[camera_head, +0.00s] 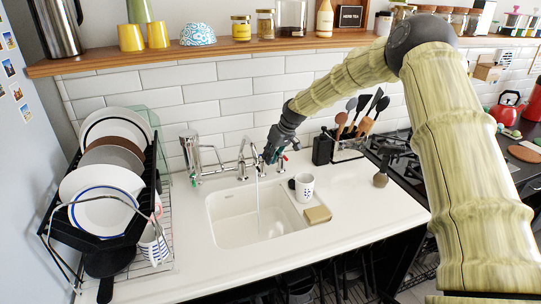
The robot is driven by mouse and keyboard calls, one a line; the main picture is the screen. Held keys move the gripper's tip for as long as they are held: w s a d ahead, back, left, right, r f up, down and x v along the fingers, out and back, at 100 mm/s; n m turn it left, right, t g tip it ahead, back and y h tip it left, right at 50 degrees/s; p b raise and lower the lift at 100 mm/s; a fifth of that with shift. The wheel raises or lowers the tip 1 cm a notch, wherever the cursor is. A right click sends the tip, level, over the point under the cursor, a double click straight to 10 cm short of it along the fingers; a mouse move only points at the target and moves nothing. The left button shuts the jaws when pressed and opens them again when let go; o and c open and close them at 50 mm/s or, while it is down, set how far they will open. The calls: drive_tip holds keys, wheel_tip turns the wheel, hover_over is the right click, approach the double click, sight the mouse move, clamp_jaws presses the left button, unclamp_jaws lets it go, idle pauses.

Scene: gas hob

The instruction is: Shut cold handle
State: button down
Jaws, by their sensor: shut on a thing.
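The chrome tap (246,158) stands behind the white sink (228,238), with a thin stream of water (258,200) falling into the basin. My gripper (270,158) comes from the upper right to the right side of the tap. It is shut on the tap's right handle, which its fingers mostly hide. A small red part shows just right of the fingers. I cannot make out the handle's exact angle or any cold marking.
A patterned white mug (304,187) and a tan sponge (318,214) are right of the basin. A dark bottle (322,148) and a utensil rack (350,150) stand behind. A dish rack (125,222) fills the left. A wooden shelf (120,62) runs above.

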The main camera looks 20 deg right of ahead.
drive_tip(key=shift+s+a+m+t+h+p, duration=0.15)
drive_tip(key=shift+a+m+t+h+p, duration=0.2)
drive_tip(key=shift+m, duration=0.75)
drive_tip(key=shift+s+a+m+t+h+p, duration=0.15)
drive_tip(key=shift+a+m+h+p, duration=0.35)
drive_tip(key=shift+m, duration=0.6)
drive_tip(key=c, duration=1.5)
unclamp_jaws()
drive_tip(key=shift+a, duration=0.1)
drive_tip(key=shift+c, duration=0.2)
drive_tip(key=v, duration=1.2)
drive_tip(key=shift+s, duration=0.15)
